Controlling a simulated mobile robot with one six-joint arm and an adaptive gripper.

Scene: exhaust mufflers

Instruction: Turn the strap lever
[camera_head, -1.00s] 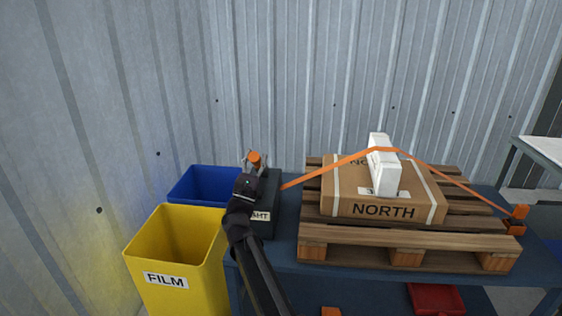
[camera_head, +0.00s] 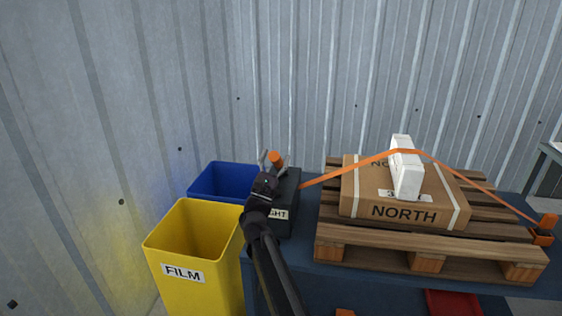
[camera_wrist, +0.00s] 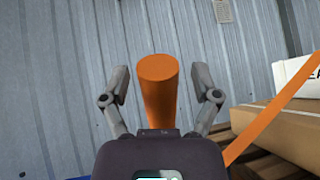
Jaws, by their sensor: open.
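The strap lever, an orange cylinder-ended handle (camera_head: 277,160), stands up at the dark box (camera_head: 288,200) on the left end of the bench. In the wrist view the lever (camera_wrist: 160,92) rises between the two fingers. My gripper (camera_head: 271,157) is open around it, with a visible gap on each side in the wrist view (camera_wrist: 161,74). The lever's lower end is hidden behind my gripper body. An orange strap (camera_head: 345,168) runs from near the box over a white block (camera_head: 406,180) on the NORTH carton (camera_head: 385,212).
A wooden pallet (camera_head: 385,240) under the carton fills the bench's right side. An orange strap fitting (camera_head: 544,230) is at its right end. A yellow FILM bin (camera_head: 205,285) and a blue bin (camera_head: 212,180) stand left. A corrugated wall is behind.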

